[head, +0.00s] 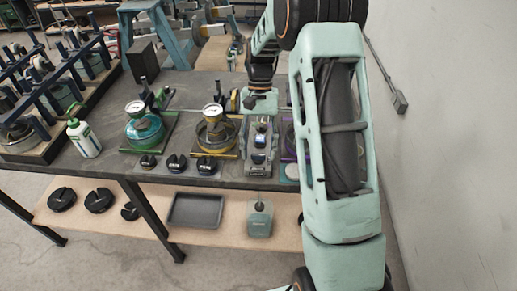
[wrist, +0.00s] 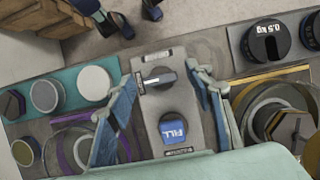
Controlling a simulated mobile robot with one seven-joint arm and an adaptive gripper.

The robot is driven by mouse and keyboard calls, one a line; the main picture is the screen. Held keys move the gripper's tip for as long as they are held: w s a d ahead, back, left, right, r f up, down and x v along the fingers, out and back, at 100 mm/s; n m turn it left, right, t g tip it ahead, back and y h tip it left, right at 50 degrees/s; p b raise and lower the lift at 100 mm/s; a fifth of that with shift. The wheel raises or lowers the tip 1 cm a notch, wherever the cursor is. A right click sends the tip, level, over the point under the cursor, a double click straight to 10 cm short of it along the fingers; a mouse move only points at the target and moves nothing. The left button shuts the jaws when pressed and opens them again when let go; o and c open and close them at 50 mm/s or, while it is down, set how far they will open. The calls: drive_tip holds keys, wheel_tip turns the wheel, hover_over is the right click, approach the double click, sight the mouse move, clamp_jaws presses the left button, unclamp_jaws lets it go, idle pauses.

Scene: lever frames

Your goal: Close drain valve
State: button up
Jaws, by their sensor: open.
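A grey valve panel (head: 259,158) stands on the bench below my gripper (head: 260,118). In the wrist view the panel (wrist: 194,108) carries a black knob (wrist: 158,77) with a pale line across it and a blue knob (wrist: 173,131) marked FILL. The small label by the black knob is too blurred to read, so I cannot confirm that it is the drain valve. My gripper (wrist: 163,78) is open and empty. Its two blue-padded fingers lie on either side of the panel, with the black knob between their tips. I cannot tell the remaining height.
A gold-rimmed gauge station (head: 216,134) stands left of the panel, and a teal one (head: 145,130) farther left. Black weights, one marked 0.5 kg (wrist: 266,42), sit close by. A white bottle (head: 84,139) is at the left. A wall (head: 450,150) bounds the right.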

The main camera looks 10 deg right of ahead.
drive_tip(key=v, duration=1.2)
idle(0.4)
